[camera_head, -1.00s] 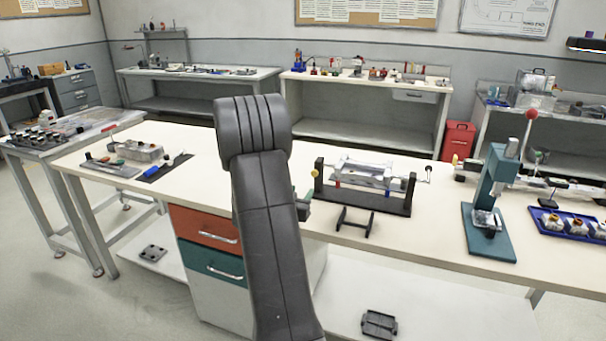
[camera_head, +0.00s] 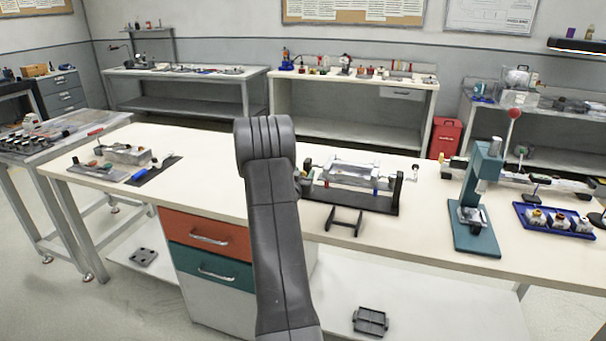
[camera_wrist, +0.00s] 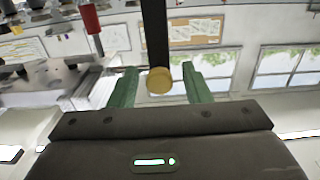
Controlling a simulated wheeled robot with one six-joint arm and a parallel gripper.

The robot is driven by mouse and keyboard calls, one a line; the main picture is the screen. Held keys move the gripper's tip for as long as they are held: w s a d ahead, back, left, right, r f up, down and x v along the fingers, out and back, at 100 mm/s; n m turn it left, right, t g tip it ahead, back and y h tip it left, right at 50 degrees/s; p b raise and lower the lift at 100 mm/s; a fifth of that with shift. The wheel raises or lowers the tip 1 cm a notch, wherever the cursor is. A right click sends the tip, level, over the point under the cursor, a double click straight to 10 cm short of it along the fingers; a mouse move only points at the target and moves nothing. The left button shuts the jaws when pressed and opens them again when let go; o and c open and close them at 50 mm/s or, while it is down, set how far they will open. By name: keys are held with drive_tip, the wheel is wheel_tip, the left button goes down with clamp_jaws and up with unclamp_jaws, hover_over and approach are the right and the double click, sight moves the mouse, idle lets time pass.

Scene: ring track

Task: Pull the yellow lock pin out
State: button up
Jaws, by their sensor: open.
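The yellow lock pin (camera_wrist: 160,80) shows its round knob in the wrist view, in front of a black upright post (camera_wrist: 155,30). My gripper (camera_wrist: 159,88) is open, with one green finger on each side of the knob and a visible gap on both sides. I cannot tell how far the fingertips reach past the knob. In the head view, the fixture has a black base (camera_head: 350,201) and a silver block (camera_head: 353,171) held between end posts. My arm hides the pin and most of the gripper there.
A black stand (camera_head: 344,220) sits in front of the fixture on the cream bench (camera_head: 420,235). A teal press (camera_head: 474,215) and a blue tray (camera_head: 556,222) stand to the right. A grey tray (camera_head: 125,155) with parts lies at the left.

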drive_tip(key=shift+c, duration=0.4)
clamp_jaws()
drive_tip(key=shift+b+v, duration=0.65)
drive_tip(key=shift+v, duration=0.3)
drive_tip(key=shift+o, duration=0.4)
unclamp_jaws()
drive_tip(key=b+v, duration=0.1)
drive_tip(key=v, duration=1.3)
drive_tip(key=shift+w, duration=0.15)
